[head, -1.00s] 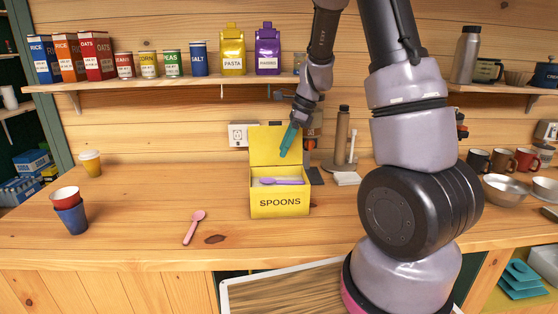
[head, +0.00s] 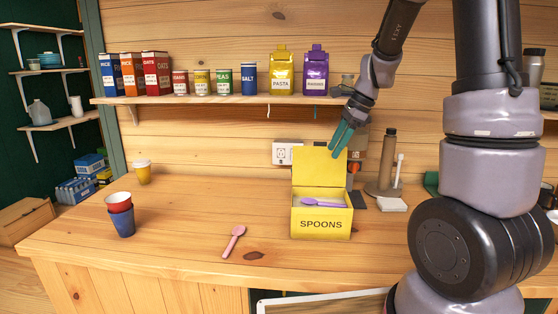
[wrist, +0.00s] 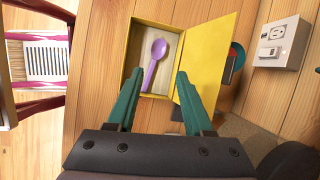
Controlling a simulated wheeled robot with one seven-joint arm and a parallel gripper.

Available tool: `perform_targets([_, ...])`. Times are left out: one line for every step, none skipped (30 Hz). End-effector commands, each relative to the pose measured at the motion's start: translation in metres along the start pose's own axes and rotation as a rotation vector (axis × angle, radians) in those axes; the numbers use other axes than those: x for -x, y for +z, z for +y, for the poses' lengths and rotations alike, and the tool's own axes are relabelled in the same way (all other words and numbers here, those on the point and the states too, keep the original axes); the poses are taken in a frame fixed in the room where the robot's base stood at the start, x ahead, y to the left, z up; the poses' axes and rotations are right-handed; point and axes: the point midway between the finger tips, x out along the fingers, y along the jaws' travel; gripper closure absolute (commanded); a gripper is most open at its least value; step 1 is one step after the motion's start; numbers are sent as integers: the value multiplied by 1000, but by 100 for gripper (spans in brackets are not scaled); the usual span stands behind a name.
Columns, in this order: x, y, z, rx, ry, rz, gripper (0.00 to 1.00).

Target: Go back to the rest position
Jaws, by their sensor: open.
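My gripper (head: 342,139) is above and behind the yellow spoons box in the head view, in front of the wall. Its two green fingers stand apart with nothing between them in the wrist view (wrist: 157,95). The yellow box (head: 321,223), labelled SPOONS, stands on the counter with its lid raised. A purple spoon (head: 324,204) lies in it, and it also shows inside the box in the wrist view (wrist: 154,65). A pink spoon (head: 234,241) lies on the counter left of the box.
A red cup in a blue cup (head: 122,221) stands at the counter's left. A yellow cup (head: 143,172) is near the back. The shelf (head: 220,99) with boxes, cans and bags runs along the wall near my gripper. A brown bottle (head: 387,160) stands right of the box.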

Motion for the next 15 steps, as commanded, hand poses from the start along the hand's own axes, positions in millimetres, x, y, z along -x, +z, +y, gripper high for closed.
perform_targets([20,8,8,78,-31,-3,48])
perform_targets([30,12,14,132,-45,-1,48])
perform_targets([43,17,22,205,-66,4,48])
perform_targets([52,20,29,260,-80,10,48])
perform_targets([62,23,36,314,-95,17,48])
perform_targets([73,28,45,389,-114,29,48])
perform_targets([81,30,52,442,-129,39,48])
perform_targets([89,33,59,497,-143,52,48])
perform_targets([99,36,68,569,-163,71,48])
perform_targets([106,38,76,623,-176,87,48])
perform_targets([113,40,83,677,-189,104,48])
perform_targets([122,42,93,748,-206,130,48])
perform_targets([127,44,101,802,-217,151,48])
perform_targets([133,45,109,855,-229,174,48])
perform_targets([140,46,119,923,-241,206,48])
